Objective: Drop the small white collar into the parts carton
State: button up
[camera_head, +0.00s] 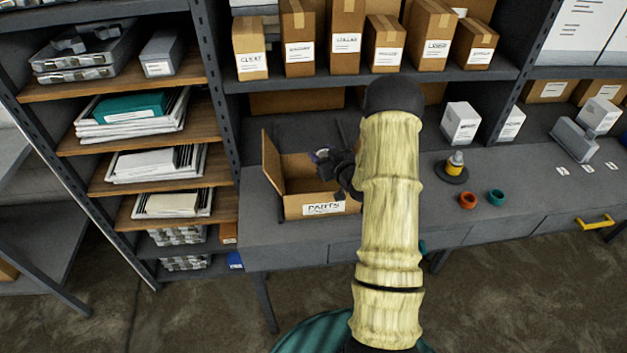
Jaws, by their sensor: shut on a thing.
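The parts carton (292,207) is an open brown cardboard box with a "PARTS" label on its front. It stands on the grey bench, with a flap raised on its left side. My gripper (324,158) is over the carton's opening, reaching in from the right. It is shut on a small pale thing at its fingertips, which looks like the small white collar (321,154). The collar is tiny here and mostly hidden by the dark fingers. My arm hides the bench just right of the carton.
On the bench (300,250) to the right stand an orange ring (467,200), a teal ring (496,197) and a yellow-and-grey piece on a dark base (453,168). Labelled boxes (345,42) line the shelf above. A loaded shelf rack (150,145) stands left.

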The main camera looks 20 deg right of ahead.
jog(key=shift+d+f+b, duration=0.1)
jog(key=shift+f+b, duration=0.8)
jog(key=shift+f, duration=1.35)
jog(key=o, duration=0.9)
jog(key=shift+s+r, duration=0.1)
jog(key=shift+s, duration=0.1)
jog(key=shift+o, duration=0.6)
jog(key=b+v, duration=0.5)
jog(key=v, duration=1.2)
jog(key=shift+b, duration=0.4)
jog(key=shift+s+r, duration=0.1)
